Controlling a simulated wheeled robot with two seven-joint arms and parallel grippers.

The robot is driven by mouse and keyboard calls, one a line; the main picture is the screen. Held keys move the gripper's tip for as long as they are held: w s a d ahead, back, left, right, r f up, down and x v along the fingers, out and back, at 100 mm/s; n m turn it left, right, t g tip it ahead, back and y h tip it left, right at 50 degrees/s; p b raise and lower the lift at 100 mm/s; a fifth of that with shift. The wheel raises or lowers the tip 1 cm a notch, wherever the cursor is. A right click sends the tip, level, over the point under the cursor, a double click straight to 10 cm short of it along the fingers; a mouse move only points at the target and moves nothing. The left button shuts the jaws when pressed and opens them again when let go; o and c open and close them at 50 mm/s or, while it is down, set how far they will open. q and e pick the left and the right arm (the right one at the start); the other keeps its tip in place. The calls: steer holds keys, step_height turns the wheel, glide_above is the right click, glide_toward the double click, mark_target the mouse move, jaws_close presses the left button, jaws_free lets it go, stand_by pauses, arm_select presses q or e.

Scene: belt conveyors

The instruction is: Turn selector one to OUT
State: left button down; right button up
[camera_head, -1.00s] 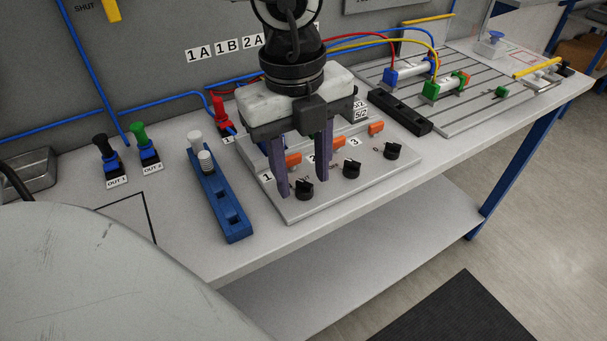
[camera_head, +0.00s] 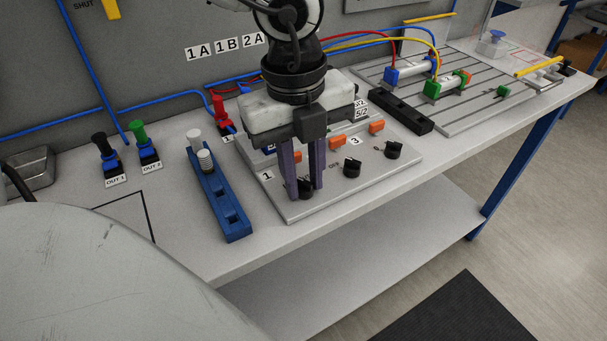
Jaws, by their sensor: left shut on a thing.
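Selector one is the leftmost black knob (camera_head: 305,187) on the grey panel (camera_head: 290,213), near the label 1 (camera_head: 267,176). My left gripper (camera_head: 304,190) comes down from above with its two purple fingers on either side of this knob, shut on it. The fingers cover part of the knob, so its pointer and any OUT mark by it cannot be read. The second knob (camera_head: 352,167) and third knob (camera_head: 395,150) stand free to the right. My right gripper is not in view.
A blue block (camera_head: 220,203) with white pegs stands left of the panel. A black bar (camera_head: 402,112) lies behind it on the right. Black and green fittings (camera_head: 146,144) stand at the left. A slotted plate (camera_head: 470,97) with cylinders fills the right.

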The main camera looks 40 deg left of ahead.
arm_select(q)
steer(key=m+b, duration=0.2)
steer(key=b, duration=0.1)
steer(key=shift+w+f+m, duration=0.1)
steer(key=shift+f+m, duration=0.1)
steer(key=shift+m, duration=0.1)
steer(key=m+b, duration=0.2)
steer(key=m, duration=0.1)
steer(key=shift+a+r+b, duration=0.1)
steer(key=shift+b, duration=0.25)
steer(key=m+b, duration=0.1)
steer(key=m, duration=0.3)
steer(key=shift+r+h, duration=0.1)
steer(key=shift+h, duration=0.2)
steer(key=shift+m, duration=1)
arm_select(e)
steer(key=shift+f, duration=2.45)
arm_select(q)
steer(key=shift+r+b, duration=0.1)
steer(key=shift+b, duration=0.2)
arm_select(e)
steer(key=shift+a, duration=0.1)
arm_select(q)
steer(key=shift+w, duration=0.1)
steer(key=c, duration=1.5)
jaws_free()
steer(key=shift+c, duration=0.2)
steer(key=shift+g, duration=0.3)
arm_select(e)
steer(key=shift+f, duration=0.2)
